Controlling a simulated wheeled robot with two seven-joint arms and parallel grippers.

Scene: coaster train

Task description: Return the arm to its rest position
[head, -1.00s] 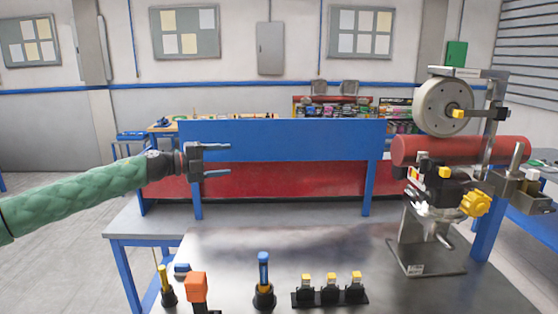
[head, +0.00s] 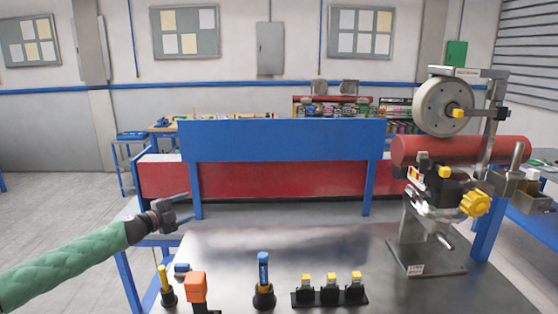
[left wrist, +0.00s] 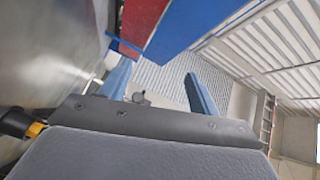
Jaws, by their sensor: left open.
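My left arm, in a green sleeve, comes in from the left in the head view. My left gripper (head: 184,209) is in the air over the table's left back corner, pointing away and to the right. It is open, with nothing between its fingers. In the left wrist view its two blue-grey fingers (left wrist: 158,88) stand wide apart, with only distant floor and background between them. My right gripper is not in view.
The metal table (head: 330,255) carries a yellow-topped tool (head: 165,285), an orange-topped thing (head: 196,288), a blue-handled tool (head: 263,280) and a black rack (head: 330,299) along the front. A blue panel (head: 280,140) stands behind.

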